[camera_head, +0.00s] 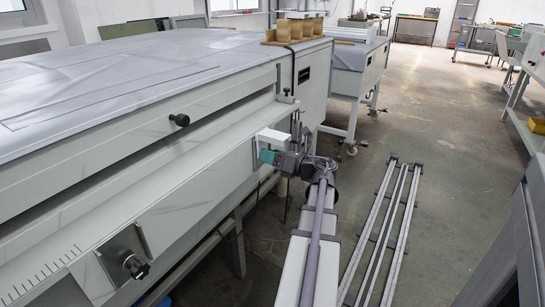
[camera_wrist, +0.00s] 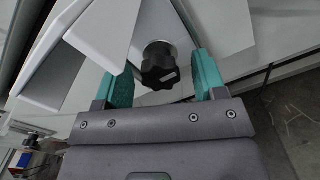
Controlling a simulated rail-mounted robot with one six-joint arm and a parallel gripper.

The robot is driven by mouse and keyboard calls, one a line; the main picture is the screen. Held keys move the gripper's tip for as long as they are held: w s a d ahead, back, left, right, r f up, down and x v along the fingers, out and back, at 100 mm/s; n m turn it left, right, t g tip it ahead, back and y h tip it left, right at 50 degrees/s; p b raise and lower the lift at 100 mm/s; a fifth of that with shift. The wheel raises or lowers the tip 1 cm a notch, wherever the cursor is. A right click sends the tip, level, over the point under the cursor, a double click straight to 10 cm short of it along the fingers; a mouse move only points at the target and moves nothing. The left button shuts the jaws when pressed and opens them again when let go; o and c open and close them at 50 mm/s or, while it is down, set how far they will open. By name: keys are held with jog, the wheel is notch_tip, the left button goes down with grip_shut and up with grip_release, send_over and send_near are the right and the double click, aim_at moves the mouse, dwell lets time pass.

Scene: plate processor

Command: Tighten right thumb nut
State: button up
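In the wrist view, a black lobed thumb nut (camera_wrist: 160,66) stands out from a grey plate (camera_wrist: 165,28). My gripper (camera_wrist: 162,72) is open, with one teal finger on each side of the nut. Gaps show between the nut and both fingers, wider on the right. In the head view, my gripper (camera_head: 267,157) is at the right end of the machine's front, just below a white bracket (camera_head: 275,138); the nut there is hidden. Another black thumb nut (camera_head: 136,267) sits on a metal plate (camera_head: 122,254) at the lower left, away from my gripper.
The long white machine (camera_head: 120,185) fills the left, with a black knob (camera_head: 180,120) on its front. White angled panels (camera_wrist: 105,28) lie close to the left finger in the wrist view. Metal rails (camera_head: 382,230) lie on the floor at right. The floor beyond is largely clear.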

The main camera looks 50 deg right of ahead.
jog(key=shift+s, duration=0.1)
jog(key=s, duration=1)
jog(key=shift+s+d, duration=0.3)
jog(key=shift+d, duration=0.15)
jog(key=shift+c, duration=0.2)
